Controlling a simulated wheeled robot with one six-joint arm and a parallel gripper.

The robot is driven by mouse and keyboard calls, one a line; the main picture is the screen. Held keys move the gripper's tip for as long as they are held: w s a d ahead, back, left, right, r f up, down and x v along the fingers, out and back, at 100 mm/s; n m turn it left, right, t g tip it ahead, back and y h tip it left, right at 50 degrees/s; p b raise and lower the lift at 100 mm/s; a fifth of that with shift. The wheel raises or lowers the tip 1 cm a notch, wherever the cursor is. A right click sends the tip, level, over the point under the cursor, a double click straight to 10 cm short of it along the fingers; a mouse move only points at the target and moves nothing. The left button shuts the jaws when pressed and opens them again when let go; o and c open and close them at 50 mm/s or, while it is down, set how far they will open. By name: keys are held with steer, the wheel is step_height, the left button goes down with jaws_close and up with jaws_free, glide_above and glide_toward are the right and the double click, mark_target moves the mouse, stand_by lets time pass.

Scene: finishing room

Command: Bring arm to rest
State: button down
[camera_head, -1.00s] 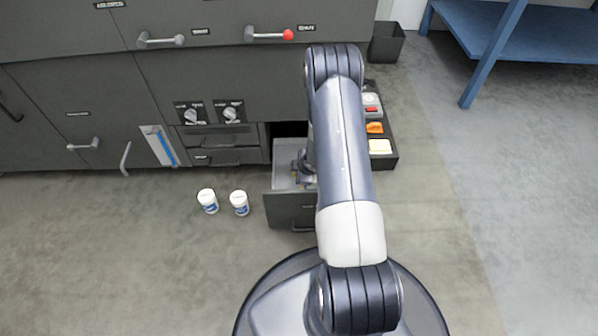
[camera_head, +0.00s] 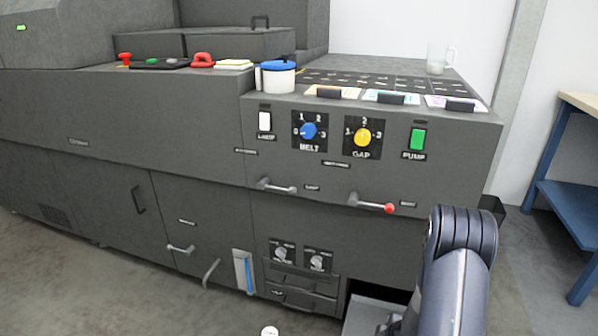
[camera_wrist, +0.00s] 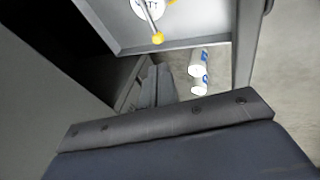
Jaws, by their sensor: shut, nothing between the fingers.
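My gripper (camera_wrist: 158,88) shows in the wrist view with its two fingers together and nothing between them. It is close to the wall of an open grey drawer (camera_wrist: 200,42). Inside the drawer lie a yellow-tipped rod and a round white lettered thing (camera_wrist: 143,6). In the head view my arm reaches down at the lower right, over the open drawer (camera_head: 372,314). My gripper is hidden or out of frame there.
A blue bench (camera_head: 565,210) stands at the right.

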steer(key=b+x, duration=0.5)
steer(key=x, duration=0.7)
steer(key=shift+s+f, duration=0.25)
steer(key=shift+s, duration=0.05)
steer(key=shift+d, duration=0.1)
